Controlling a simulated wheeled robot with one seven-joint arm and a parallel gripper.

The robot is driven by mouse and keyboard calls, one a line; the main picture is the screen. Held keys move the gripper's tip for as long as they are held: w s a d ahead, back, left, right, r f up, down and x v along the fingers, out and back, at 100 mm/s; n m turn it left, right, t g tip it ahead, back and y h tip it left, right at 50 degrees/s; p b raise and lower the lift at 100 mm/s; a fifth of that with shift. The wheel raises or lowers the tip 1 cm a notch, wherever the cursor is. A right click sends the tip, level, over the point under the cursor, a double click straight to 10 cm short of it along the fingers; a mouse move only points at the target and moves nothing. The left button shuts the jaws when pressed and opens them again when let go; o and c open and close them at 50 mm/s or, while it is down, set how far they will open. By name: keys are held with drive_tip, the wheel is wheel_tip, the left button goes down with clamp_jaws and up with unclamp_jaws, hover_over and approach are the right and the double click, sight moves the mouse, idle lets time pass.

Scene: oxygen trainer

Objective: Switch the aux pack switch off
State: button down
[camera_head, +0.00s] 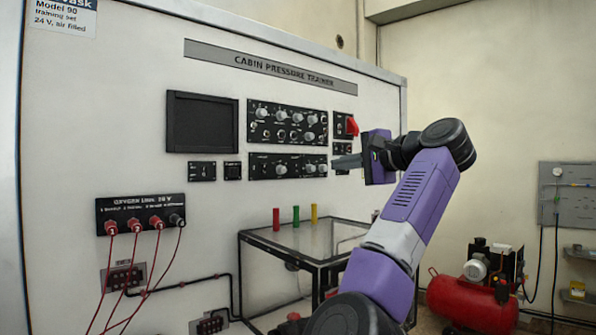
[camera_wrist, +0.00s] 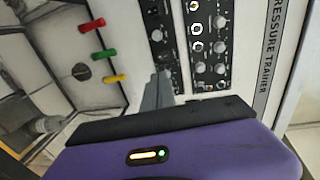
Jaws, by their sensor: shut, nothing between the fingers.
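The cabin pressure trainer panel (camera_head: 370,120) carries black modules with knobs and small switches. The labels are too small to read, so I cannot tell which one is the aux pack switch or how it is set. My gripper (camera_head: 334,163) is shut and empty, its fingers pointing left at the right end of the lower knob strip (camera_head: 261,166). Small black modules (camera_head: 341,148) sit just above the fingertips. In the wrist view my gripper (camera_wrist: 163,74) is close to the black strips; whether it touches one is unclear, and the fingers hide part of the panel.
A red guarded switch (camera_head: 351,125) sits above and right of my fingertips. A glass-topped table (camera_head: 290,237) with red, green and yellow pegs stands below. Red cables hang from the oxygen link box (camera_head: 140,211) at left. A red compressor (camera_head: 473,300) stands at right.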

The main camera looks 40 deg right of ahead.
drive_tip(key=shift+w, duration=0.1)
idle(0.3)
drive_tip(key=p, duration=0.5)
approach(296, 170)
drive_tip(key=w, duration=0.4)
drive_tip(key=w+f, duration=0.1)
drive_tip(key=w, duration=0.1)
drive_tip(key=shift+w+a, duration=0.15)
drive_tip(key=shift+w, duration=0.2)
drive_tip(key=shift+w, duration=0.15)
